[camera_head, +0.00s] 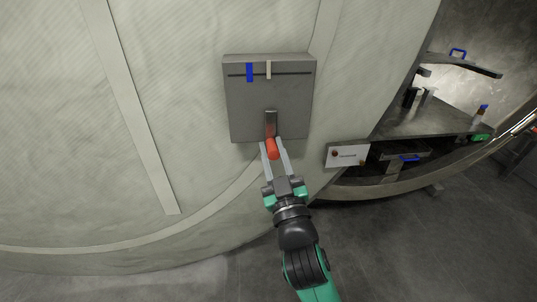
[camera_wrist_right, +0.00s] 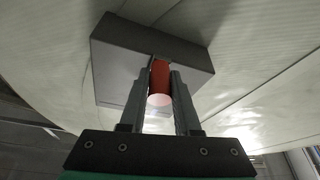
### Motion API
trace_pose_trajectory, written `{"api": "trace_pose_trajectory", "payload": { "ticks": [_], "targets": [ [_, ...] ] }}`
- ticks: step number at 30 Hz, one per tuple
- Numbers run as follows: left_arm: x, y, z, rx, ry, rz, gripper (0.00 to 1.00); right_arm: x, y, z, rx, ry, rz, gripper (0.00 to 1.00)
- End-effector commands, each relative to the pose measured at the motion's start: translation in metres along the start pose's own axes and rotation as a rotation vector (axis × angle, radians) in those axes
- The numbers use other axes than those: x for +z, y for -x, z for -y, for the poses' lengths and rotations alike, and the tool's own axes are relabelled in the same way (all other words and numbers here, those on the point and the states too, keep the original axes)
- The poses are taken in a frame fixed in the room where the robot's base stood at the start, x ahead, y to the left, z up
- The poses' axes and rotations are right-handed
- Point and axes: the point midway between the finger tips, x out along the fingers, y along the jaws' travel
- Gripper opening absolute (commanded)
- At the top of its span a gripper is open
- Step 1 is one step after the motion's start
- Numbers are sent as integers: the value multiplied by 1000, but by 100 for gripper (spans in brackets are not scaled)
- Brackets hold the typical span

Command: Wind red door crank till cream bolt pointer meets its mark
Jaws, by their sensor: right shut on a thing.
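A grey box (camera_head: 245,105) is fixed to the pale quilted door. Near its top is a dark slot with a cream pointer (camera_head: 269,69) and, a little to the left and apart from it, a blue mark (camera_head: 250,73). A grey crank arm (camera_head: 270,122) hangs down from the box's lower middle and ends in a red handle (camera_head: 272,149). My right gripper (camera_head: 275,147) is shut on the red handle. In the right wrist view the red handle (camera_wrist_right: 160,78) sits between the two fingers. My left gripper is not in view.
The wall left of the box is clear.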

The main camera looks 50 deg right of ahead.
Motion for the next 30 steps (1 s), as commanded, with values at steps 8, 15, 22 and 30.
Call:
{"api": "trace_pose_trajectory", "payload": {
  "ticks": [8, 15, 22, 30],
  "targets": [
    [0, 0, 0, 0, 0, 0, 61, 0, 0, 0, -1, -1, 0, 44],
    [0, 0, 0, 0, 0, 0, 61, 0, 0, 0, 0, 0, -1, 61],
    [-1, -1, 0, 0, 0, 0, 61, 0, 5, 1, -2, 1, 0, 61],
    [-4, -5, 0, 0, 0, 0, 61, 0, 59, 1, -6, 1, 1, 61]
  ]
}}
